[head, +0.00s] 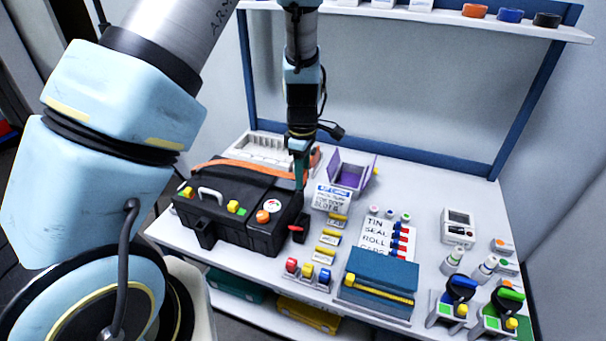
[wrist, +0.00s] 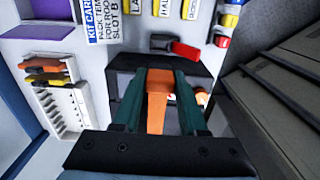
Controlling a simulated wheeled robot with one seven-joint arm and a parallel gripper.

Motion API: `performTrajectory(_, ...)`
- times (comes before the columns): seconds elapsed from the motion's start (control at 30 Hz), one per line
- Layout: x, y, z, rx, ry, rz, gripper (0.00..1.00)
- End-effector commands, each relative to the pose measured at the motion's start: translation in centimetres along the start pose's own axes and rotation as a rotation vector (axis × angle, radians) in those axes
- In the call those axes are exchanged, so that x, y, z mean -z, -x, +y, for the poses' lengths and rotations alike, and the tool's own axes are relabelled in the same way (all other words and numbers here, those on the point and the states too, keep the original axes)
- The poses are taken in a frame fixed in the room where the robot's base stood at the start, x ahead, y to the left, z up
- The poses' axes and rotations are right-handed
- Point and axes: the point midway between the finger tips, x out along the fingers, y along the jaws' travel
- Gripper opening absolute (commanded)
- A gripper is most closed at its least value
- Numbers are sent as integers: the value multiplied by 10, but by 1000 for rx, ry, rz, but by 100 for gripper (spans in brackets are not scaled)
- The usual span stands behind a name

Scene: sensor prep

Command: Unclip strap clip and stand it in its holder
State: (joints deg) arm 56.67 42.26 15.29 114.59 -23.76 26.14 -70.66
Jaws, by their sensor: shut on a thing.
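My gripper (head: 300,184) points down at the right end of the black case (head: 232,207), where the orange strap (head: 252,171) crosses the lid. In the wrist view its two green fingers (wrist: 168,76) are close together, with the orange strap (wrist: 156,108) showing between and below them. The gripper is shut on the strap clip, which the fingers mostly hide; I cannot tell whether it is still fastened. A white slotted rack (head: 257,147) stands behind the case; it also shows in the wrist view (wrist: 63,110). I cannot tell whether it is the clip's holder.
A red-and-black part (head: 297,232) sticks out by the case's right front. A purple open box (head: 350,172) and a kit card (head: 332,198) stand right of the gripper. Yellow labelled blocks, a teal box (head: 377,282) and small bottles fill the bench's right side.

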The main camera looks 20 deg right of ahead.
Motion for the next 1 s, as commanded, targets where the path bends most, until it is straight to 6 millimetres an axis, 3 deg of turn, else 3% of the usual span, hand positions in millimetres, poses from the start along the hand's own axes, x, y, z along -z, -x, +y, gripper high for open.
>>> performTrajectory(0.8,89,-20,-15,0,3,0,0)
performTrajectory(1.0,103,-22,-17,0,1,0,0)
